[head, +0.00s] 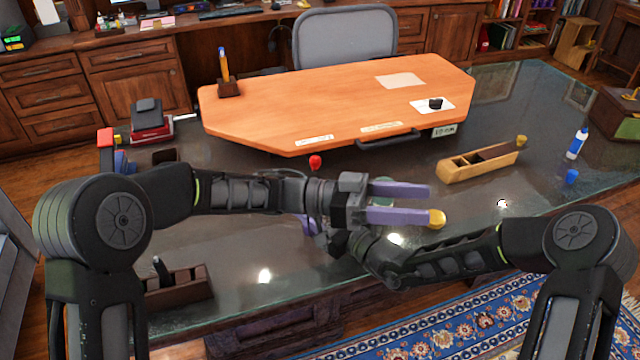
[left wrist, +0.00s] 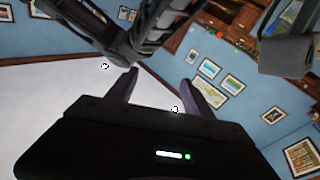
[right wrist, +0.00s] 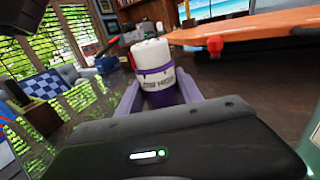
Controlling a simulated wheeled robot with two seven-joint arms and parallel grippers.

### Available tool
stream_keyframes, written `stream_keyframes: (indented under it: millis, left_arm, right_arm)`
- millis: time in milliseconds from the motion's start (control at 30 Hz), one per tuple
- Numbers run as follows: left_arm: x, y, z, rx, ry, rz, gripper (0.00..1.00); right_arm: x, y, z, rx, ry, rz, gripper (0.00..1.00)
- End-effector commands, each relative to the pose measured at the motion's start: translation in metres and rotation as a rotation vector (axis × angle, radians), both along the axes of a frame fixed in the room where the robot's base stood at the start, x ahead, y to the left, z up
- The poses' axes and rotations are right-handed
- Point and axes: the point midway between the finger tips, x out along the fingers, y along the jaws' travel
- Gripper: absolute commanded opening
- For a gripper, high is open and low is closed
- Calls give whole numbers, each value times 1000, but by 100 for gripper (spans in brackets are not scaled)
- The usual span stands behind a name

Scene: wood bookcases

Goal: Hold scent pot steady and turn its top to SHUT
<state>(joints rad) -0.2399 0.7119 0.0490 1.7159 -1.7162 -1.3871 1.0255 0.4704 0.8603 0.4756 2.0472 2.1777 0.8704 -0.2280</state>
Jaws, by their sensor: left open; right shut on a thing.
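The scent pot (right wrist: 155,68) shows in the right wrist view, with a white top, a purple band, a white band with dark lettering and a purple lower part. The lettering is too small to read surely. My right gripper (right wrist: 155,95) is shut on the pot's lower part, one lavender finger on each side. In the head view the pot cannot be made out behind my left arm. My left gripper (head: 432,203) is open and empty, with its lavender fingers pointing right.
A red knob (head: 315,162) stands behind my left forearm. A yellow knob (head: 437,219) shows by my left fingertips. A wooden tray (head: 462,172), a blue-and-white bottle (head: 577,144) and a dark box (head: 180,290) stand on the glossy desk. The orange board (head: 330,105) lies behind.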

Motion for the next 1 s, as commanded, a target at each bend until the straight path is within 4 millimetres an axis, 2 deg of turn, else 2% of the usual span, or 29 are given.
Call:
stream_keyframes:
  millis: [67, 167, 267, 400, 500, 533, 667, 800, 1000]
  left_arm:
    - [3, 8, -5, -36, 39, 131, 60]
    - [20, 30, -16, -68, 64, 347, 60]
    - [42, 67, -36, -66, 69, 598, 60]
    - [66, 138, -76, 9, 48, 958, 60]
    - [72, 184, -108, 107, 14, 1159, 60]
    - [73, 193, -114, 135, -4, 1202, 60]
    - [80, 210, -121, 203, -107, 1290, 60]
    - [80, 209, -121, 227, -169, 1290, 60]
    - [80, 209, -121, 227, -174, 1288, 60]
  right_arm:
    - [0, 0, 1, 1, -1, 0, 0]
    - [0, 0, 1, 1, -1, 0, 0]
    - [0, 0, 1, 1, -1, 0, 0]
    - [0, 0, 1, 1, -2, 0, 0]
    - [0, 0, 1, 1, -2, 0, 0]
    - [0, 0, 1, 1, -2, 0, 0]
    - [0, 0, 1, 1, -2, 0, 0]
    - [0, 0, 1, 1, -2, 0, 0]
    - [0, 0, 1, 1, -2, 0, 0]
